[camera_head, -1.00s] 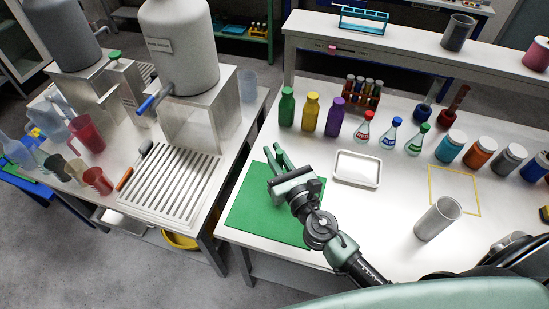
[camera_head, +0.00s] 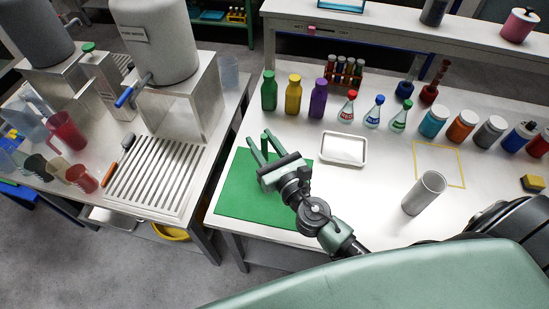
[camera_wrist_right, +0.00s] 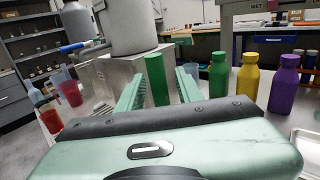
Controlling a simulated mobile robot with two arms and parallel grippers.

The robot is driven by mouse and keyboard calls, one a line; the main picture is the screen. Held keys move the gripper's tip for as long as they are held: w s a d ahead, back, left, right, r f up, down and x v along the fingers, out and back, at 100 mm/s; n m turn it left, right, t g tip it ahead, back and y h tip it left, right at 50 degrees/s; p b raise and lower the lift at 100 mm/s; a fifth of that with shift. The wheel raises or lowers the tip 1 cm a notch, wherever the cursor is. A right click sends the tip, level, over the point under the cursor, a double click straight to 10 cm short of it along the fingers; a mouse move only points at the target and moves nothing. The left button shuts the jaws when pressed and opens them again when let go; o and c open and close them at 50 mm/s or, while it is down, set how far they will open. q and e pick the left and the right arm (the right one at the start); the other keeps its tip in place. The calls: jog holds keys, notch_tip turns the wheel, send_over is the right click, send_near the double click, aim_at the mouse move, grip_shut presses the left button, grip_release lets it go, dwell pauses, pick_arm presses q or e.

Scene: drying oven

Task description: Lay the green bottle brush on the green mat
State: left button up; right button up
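The green mat (camera_head: 235,195) lies at the left end of the white table. My right gripper (camera_head: 263,143) is above its far part, with its two fingers spread apart. A green cylinder (camera_wrist_right: 157,80) stands upright between the fingers in the right wrist view, with a gap on each side; it also shows in the head view (camera_head: 265,144). It may be part of the green bottle brush, but I see no bristles. Whether its lower end touches the mat is hidden by the gripper. My left gripper is not in view.
Green (camera_head: 269,91), yellow (camera_head: 293,95) and purple (camera_head: 318,98) bottles stand just behind the mat. A white tray (camera_head: 343,162) lies to its right, and a grey cylinder (camera_head: 424,193) stands further right. A drain rack (camera_head: 155,178) is on the left bench.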

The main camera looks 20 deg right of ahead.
jog(key=s+d+b, duration=0.1)
jog(key=s+b, duration=0.2)
jog(key=s, duration=0.7)
jog(key=shift+s+d+b, duration=0.2)
jog(key=shift+b, duration=0.15)
